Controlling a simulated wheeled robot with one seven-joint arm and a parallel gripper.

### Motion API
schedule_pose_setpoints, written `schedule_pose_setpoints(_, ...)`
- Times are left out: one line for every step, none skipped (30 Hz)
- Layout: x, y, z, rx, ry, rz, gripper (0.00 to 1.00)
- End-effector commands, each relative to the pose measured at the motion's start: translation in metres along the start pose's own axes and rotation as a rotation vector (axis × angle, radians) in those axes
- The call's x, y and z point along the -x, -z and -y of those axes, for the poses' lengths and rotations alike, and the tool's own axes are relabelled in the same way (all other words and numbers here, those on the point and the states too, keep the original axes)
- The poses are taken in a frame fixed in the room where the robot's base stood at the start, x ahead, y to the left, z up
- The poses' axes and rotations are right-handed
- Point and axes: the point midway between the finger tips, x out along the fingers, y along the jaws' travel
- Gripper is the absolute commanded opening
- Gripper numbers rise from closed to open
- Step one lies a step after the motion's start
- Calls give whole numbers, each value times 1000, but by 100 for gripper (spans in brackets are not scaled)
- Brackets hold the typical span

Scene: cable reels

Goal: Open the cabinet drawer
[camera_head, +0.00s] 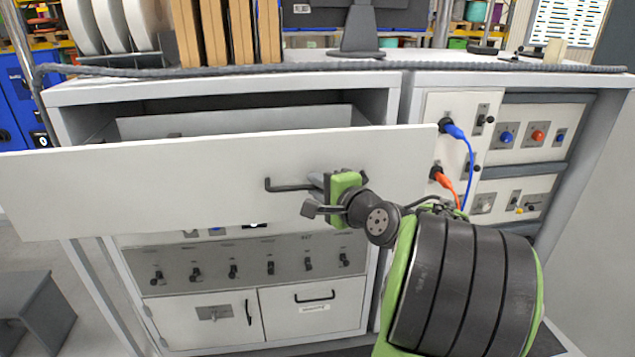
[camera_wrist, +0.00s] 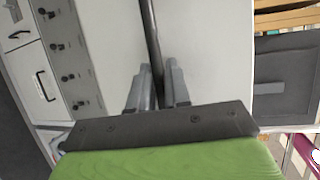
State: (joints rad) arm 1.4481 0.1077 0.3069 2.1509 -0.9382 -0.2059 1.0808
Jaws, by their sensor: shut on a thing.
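The cabinet drawer (camera_head: 150,185) has a wide white front and stands pulled out from the cabinet (camera_head: 230,88), with a dark gap and its inner back wall showing behind the front. Its dark bar handle (camera_head: 285,186) is at the right part of the front. My gripper (camera_head: 318,190) is at the handle's right portion, and its fingers hide part of the bar. In the wrist view the two grey fingers (camera_wrist: 158,85) are closed on either side of the dark handle bar (camera_wrist: 150,40), with the white drawer front behind.
Upright brown boards (camera_head: 228,32), white discs (camera_head: 110,25) and a monitor stand (camera_head: 358,35) are on the cabinet top. Blue (camera_head: 468,150) and orange (camera_head: 447,184) cables hang from a panel at right. Below are a switch row (camera_head: 233,270) and smaller doors. A grey box (camera_head: 38,310) stands on the floor at left.

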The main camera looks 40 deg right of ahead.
Motion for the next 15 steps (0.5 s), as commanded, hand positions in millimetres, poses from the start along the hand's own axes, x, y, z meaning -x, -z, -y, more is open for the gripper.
schedule_pose_setpoints(2, -1, -1, -1, -2, -1, 0)
schedule_pose_setpoints(3, -1, -2, -1, -2, -1, 0)
schedule_pose_setpoints(4, -1, -2, -1, -2, -2, 0)
schedule_pose_setpoints(5, -2, -2, -1, -2, -1, 0)
schedule_pose_setpoints(5, -2, -2, -1, -1, -1, 0)
schedule_pose_setpoints(6, -2, -2, -1, -1, -1, 0)
schedule_pose_setpoints(7, -2, -2, 0, -1, -1, 0)
schedule_pose_setpoints(7, -3, -2, 0, -1, -1, 0)
schedule_pose_setpoints(7, -3, -2, 0, -1, -1, 0)
schedule_pose_setpoints(8, -3, -2, 0, -1, -1, 0)
schedule_pose_setpoints(8, -3, -2, 0, -1, -1, 0)
schedule_pose_setpoints(8, -3, -2, 0, -1, -1, 0)
schedule_pose_setpoints(8, -3, -2, 0, -1, -1, 0)
schedule_pose_setpoints(8, -3, -2, 0, -1, 0, 0)
schedule_pose_setpoints(8, -3, -2, 0, -1, 0, 0)
